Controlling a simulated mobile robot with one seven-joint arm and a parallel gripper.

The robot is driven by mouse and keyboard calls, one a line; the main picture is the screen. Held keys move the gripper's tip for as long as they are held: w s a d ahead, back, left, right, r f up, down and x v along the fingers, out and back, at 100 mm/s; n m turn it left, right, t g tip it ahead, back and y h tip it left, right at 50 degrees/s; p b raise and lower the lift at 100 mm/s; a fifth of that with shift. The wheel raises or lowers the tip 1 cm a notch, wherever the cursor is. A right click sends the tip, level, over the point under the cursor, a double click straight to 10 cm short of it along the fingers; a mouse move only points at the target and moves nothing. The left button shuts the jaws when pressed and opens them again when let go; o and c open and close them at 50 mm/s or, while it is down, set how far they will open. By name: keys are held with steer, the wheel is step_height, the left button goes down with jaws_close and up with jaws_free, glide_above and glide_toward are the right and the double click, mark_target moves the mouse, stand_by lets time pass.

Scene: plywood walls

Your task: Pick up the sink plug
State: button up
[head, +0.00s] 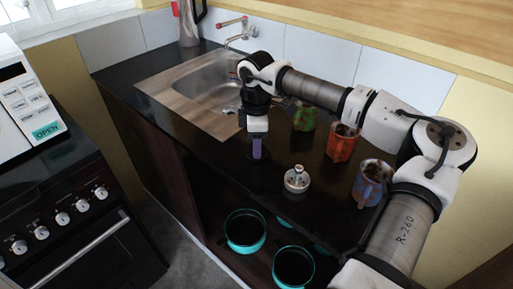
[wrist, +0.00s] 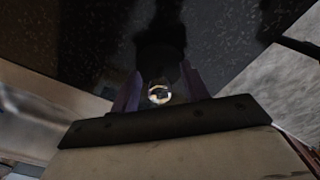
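My gripper (head: 254,150), with purple fingers, points down over the dark counter in front of the sink. In the wrist view the two fingers (wrist: 162,84) stand apart, with a gap on each side of a small shiny round knob (wrist: 159,94). A dark round body shows just beyond the knob, so this looks like the sink plug. I cannot tell how far the fingertips reach down beside it. In the head view the plug cannot be made out behind the fingers.
A silver lidded item (head: 296,180) stands on the counter right of my gripper. The steel sink (head: 205,90) lies behind left. Teal pots (head: 245,231) sit below the counter.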

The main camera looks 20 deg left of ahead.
jaws_close()
steer(key=shift+r, duration=0.15)
